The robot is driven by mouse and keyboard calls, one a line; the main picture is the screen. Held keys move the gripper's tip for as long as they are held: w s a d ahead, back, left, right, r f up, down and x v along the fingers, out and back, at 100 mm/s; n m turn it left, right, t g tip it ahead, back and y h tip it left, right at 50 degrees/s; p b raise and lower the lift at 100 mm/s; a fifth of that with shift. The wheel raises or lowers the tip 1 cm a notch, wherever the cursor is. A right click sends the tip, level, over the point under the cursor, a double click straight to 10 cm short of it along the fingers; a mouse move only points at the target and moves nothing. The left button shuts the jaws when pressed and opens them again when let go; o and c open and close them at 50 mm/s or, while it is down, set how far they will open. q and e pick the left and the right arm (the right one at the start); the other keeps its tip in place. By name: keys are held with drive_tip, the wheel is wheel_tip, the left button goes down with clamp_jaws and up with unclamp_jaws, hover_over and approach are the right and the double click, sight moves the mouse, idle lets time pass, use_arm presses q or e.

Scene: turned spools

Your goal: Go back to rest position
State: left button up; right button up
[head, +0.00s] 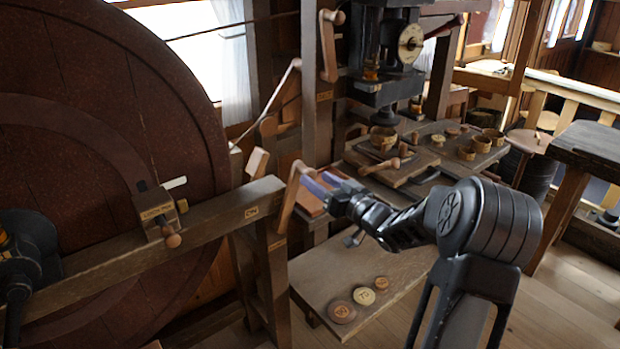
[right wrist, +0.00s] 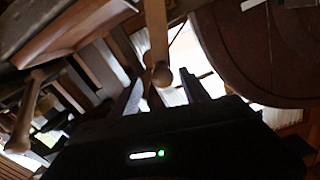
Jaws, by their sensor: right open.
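My right gripper (head: 322,183) is open in the middle of the head view, its bluish fingers pointing left. Its tips are close beside a wooden crank handle (head: 290,198) at the end of a long beam. In the right wrist view, a rod with a round knob (right wrist: 162,76) shows between the two fingers (right wrist: 164,92). I cannot tell whether the fingers touch it. They are not closed on anything. My left gripper does not show. A dark jointed part at the left edge of the head view is too unclear to name.
A large dark red wheel (head: 75,75) and the wooden beam (head: 215,215) fill the left. A low board (head: 340,270) with round discs (head: 364,296) lies below my right arm. Behind are a machine (head: 385,60) and a bench with wooden cups (head: 467,153). Floor is open lower right.

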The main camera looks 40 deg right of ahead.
drive_tip(key=shift+s, duration=0.75)
drive_tip(key=a+f+m+g+y, duration=0.2)
drive_tip(key=a+f+g, duration=0.5)
drive_tip(key=a+f, duration=1.85)
drive_tip(key=s+a+f+n+g+y, duration=0.15)
drive_tip(key=s+a+f+g, duration=0.35)
drive_tip(key=s+a+f, duration=0.65)
drive_tip(key=s+a+f+n+g, duration=0.1)
drive_tip(key=s+a, duration=0.3)
drive_tip(key=s, duration=0.4)
drive_tip(key=s+a+f+g+y, duration=0.1)
drive_tip(key=s+a+f+g, duration=0.3)
drive_tip(key=s, duration=0.4)
drive_tip(key=shift+s+a+n, duration=0.15)
drive_tip(key=shift+s+n, duration=0.15)
drive_tip(key=shift+n, duration=0.05)
